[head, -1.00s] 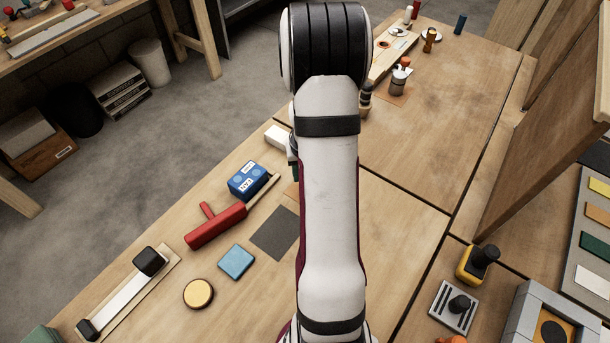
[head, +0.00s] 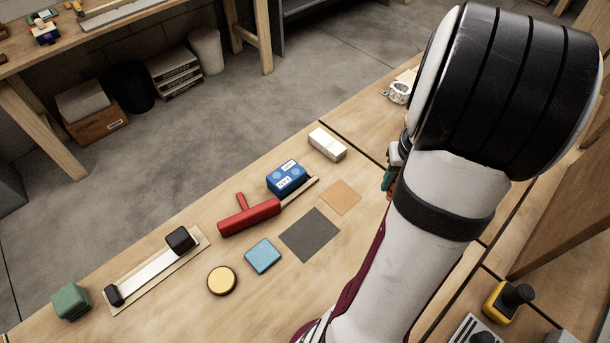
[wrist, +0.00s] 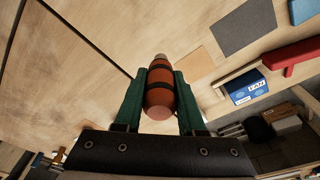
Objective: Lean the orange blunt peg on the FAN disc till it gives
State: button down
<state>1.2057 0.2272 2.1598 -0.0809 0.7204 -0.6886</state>
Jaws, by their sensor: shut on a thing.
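My gripper (wrist: 159,82) is shut on the orange peg (wrist: 159,101), which has dark bands and a grey end pointing away from the wrist camera. A blue box (head: 287,178) with two round lighter-blue discs and white labels stands on the bench. The labels are too small to read surely, so I cannot tell which disc is FAN. The box also shows at the right of the wrist view (wrist: 246,87), apart from the peg.
A red T-handled tool (head: 249,216) lies close by the box. A white block (head: 327,144), an orange square (head: 341,197), a dark grey mat (head: 310,235), a light-blue block (head: 263,256) and a yellow round disc (head: 222,281) lie around.

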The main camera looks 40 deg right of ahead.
jog(key=shift+w, duration=0.1)
dwell(0.5)
jog(key=w+a+n, duration=0.2)
jog(key=w+n, duration=0.1)
jog(key=w, duration=0.8)
jog(key=r+n, duration=0.2)
jog(key=n, duration=0.1)
send_over(275, 173)
jog(key=shift+s+a+t+y, duration=0.15)
jog(key=shift+s+t+y, duration=0.15)
jog(key=shift+s, duration=0.1)
jog(key=shift+f, duration=3.55)
jog(key=shift+f, duration=0.5)
